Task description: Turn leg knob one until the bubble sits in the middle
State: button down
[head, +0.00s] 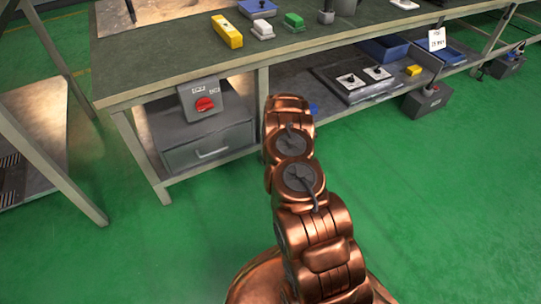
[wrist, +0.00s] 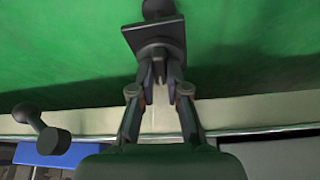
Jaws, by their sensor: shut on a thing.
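In the wrist view, my gripper (wrist: 160,88) is shut on a dark knob (wrist: 157,52) beside a dark square plate (wrist: 140,33), above the green floor. This looks like a leg knob, but I see no number on it. In the head view my copper arm reaches to the bench front and hides the gripper and the held knob. A yellow block (head: 228,32) on the bench top may be the level. No bubble can be made out in either view.
The bench top (head: 160,55) carries green-and-white blocks. A grey box with a red switch (head: 204,104) and a drawer (head: 210,150) stand left of my arm. A dark rounded part (wrist: 48,135) is left of my fingers.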

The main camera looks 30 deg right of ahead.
dwell(0.4)
jog(key=c, duration=1.2)
grip_release()
jog(key=shift+o, duration=0.2)
jog(key=v, duration=1.2)
